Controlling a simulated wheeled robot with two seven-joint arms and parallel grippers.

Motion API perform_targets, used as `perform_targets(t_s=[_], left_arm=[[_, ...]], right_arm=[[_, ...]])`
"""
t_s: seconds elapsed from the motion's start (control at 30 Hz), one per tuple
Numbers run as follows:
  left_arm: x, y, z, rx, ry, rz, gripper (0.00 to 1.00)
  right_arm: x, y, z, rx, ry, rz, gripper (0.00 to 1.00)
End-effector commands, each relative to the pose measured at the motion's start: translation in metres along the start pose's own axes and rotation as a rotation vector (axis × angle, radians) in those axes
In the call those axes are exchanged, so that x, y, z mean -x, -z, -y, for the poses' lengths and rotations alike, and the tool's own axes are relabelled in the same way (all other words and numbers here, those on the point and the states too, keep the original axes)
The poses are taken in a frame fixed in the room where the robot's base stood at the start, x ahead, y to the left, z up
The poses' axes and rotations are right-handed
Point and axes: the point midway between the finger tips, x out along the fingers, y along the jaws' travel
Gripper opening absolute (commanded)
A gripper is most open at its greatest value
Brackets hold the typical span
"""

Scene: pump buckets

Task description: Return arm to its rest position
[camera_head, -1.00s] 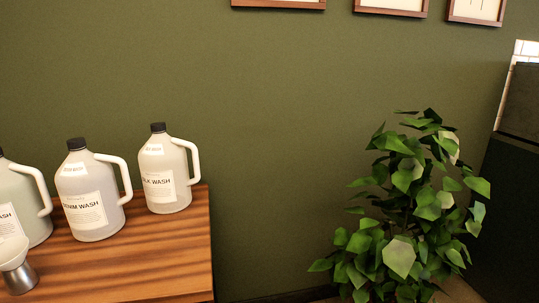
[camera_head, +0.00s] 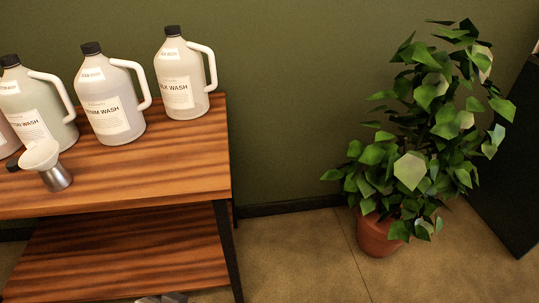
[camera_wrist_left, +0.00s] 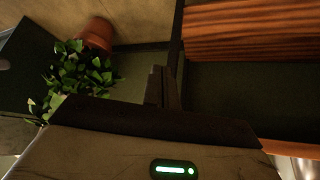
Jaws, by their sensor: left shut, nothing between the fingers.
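My left gripper (camera_wrist_left: 163,80) shows in the left wrist view with its dark fingers together and nothing between them. The wooden shelf (camera_wrist_left: 250,32) is to the right of the fingers there, and the potted plant (camera_wrist_left: 80,72) is to the left, seen upside down. In the head view neither gripper can be made out clearly. A small grey shape (camera_head: 162,298) is cut off at the bottom edge there, and I cannot tell what it is. My right gripper is not in view.
In the head view, several white-handled jugs (camera_head: 108,100) stand on the shelf's wooden top (camera_head: 150,172), with a funnel in a metal cup (camera_head: 56,178) in front. The plant's pot (camera_head: 378,235) stands on the floor by the green wall. Floor (camera_head: 295,255) between shelf and plant is clear.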

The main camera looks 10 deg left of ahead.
Motion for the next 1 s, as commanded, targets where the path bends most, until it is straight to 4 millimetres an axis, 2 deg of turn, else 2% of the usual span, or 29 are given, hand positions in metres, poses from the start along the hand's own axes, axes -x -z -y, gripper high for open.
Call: perform_targets(t_s=[0.2,0.4,1.0], left_arm=[[-0.015,0.014,-0.018,0.013,-0.052,-0.211,0.00],[-0.018,0.022,-0.028,0.030,-0.080,-0.357,0.00],[-0.018,0.023,-0.029,0.032,-0.083,-0.373,0.00]], right_arm=[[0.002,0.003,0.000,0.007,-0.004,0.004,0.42],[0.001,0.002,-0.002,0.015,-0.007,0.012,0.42],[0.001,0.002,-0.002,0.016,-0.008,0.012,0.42]])
